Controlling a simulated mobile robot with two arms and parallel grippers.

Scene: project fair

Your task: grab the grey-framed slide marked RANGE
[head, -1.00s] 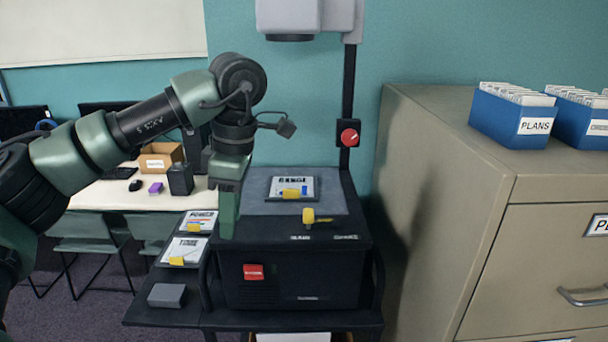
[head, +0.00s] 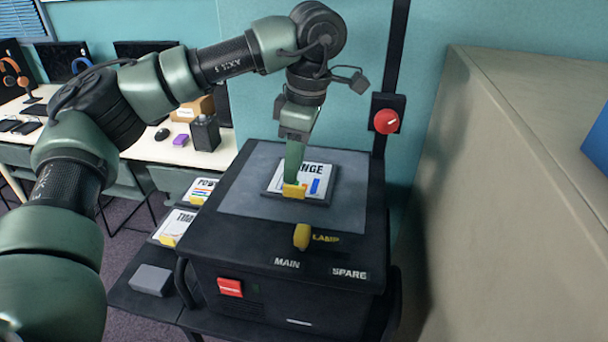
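The grey-framed slide (head: 320,184) lies flat on the projector's glass stage (head: 248,200). It has a white sheet with lettering ending in "NGE", a blue bar and a yellow tab (head: 292,191); my gripper hides the start of the word. My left gripper (head: 294,182) points down over the slide's left part, with its fingertips at the yellow tab. I see it edge-on, one finger covering the other, so its opening and any grip on the tab cannot be told. My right gripper is out of view.
A yellow lamp knob (head: 302,236) sticks up on the projector's front edge, above MAIN and SPARE labels. A post with a red knob (head: 386,121) rises behind. Two other slides (head: 174,227) and a grey block (head: 151,280) are on the left shelf. A cabinet (head: 520,200) stands right.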

